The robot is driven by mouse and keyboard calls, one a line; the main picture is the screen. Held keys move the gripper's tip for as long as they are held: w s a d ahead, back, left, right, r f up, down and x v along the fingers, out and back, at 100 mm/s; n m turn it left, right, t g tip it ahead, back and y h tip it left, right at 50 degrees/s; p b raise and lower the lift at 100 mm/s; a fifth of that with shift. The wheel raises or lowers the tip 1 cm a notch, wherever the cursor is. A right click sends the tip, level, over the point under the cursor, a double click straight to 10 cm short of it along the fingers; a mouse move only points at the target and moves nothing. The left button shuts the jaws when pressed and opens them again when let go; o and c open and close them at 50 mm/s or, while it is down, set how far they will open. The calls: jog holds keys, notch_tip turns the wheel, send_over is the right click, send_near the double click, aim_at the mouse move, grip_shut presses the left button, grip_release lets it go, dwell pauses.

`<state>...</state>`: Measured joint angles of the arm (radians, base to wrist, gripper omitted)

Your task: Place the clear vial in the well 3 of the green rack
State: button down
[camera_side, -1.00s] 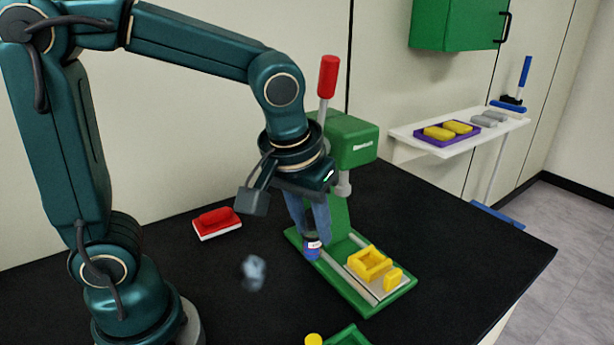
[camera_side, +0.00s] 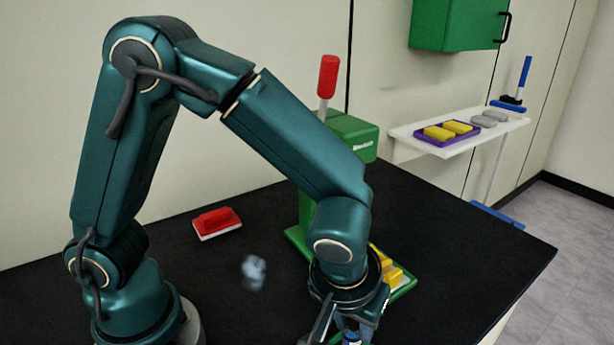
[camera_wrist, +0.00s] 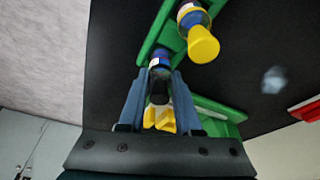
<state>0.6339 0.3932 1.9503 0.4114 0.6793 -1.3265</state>
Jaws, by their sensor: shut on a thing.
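My gripper (camera_wrist: 161,80) is shut on the clear vial (camera_wrist: 160,63), which shows a blue band and a white label between the fingertips. In the side view my gripper is low at the bottom edge, and only a bit of the vial (camera_side: 351,339) shows. The green rack (camera_wrist: 150,45) lies beyond the fingertips in the wrist view, and the held vial overlaps it there. I cannot tell whether the vial is in a well or above it. Another vial (camera_wrist: 190,17) with a yellow stopper (camera_wrist: 203,44) stands in the rack, right of the held vial. Well numbers are not readable.
A green press (camera_side: 352,135) with a red-handled lever (camera_side: 328,77) stands behind my wrist. Yellow blocks (camera_side: 390,273) sit on its base. A red-and-white brush (camera_side: 217,222) and a blurred bluish lump (camera_side: 254,272) lie on the black bench, with clear space around them.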

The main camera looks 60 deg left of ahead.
jog(key=shift+f, duration=0.15)
jog(key=c, duration=0.6)
grip_release()
jog(key=v, duration=1.1)
jog(key=s+a+r+m+t+h, duration=0.1)
jog(key=s+a+m, duration=0.3)
jog(key=a, duration=0.8)
jog(key=shift+s+a+r+t, duration=0.2)
jog(key=shift+s+a+t, duration=0.1)
jog(key=shift+s+t, duration=0.35)
